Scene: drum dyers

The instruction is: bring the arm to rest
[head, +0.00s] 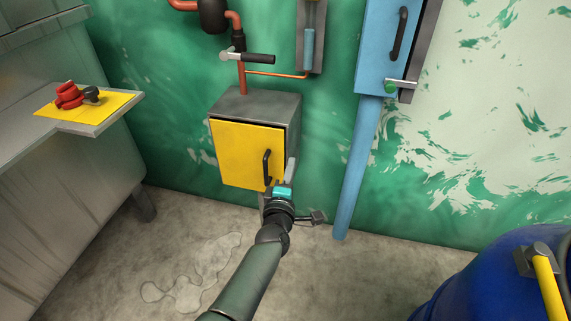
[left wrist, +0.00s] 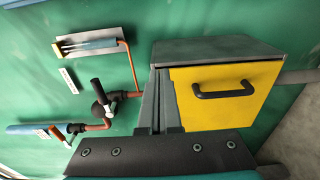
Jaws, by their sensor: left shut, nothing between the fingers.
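My left arm reaches forward from the bottom of the head view. Its gripper (head: 289,172) is in front of the lower right part of a grey cabinet (head: 262,104) with a yellow door (head: 232,150). The fingers are together with nothing between them; they also show in the left wrist view (left wrist: 162,85), beside the door's edge. The black door handle (head: 267,166) is close to the gripper and shows free of the fingers in the left wrist view (left wrist: 223,90). The door looks shut or nearly so. My right gripper is not in view.
A copper pipe with a black-handled valve (head: 250,58) runs above the cabinet. A blue wall box (head: 381,45) and blue pipe (head: 358,165) stand right of it. A metal bench (head: 60,135) with red-and-black parts is at left, a blue drum (head: 475,285) at lower right. Floor between is clear.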

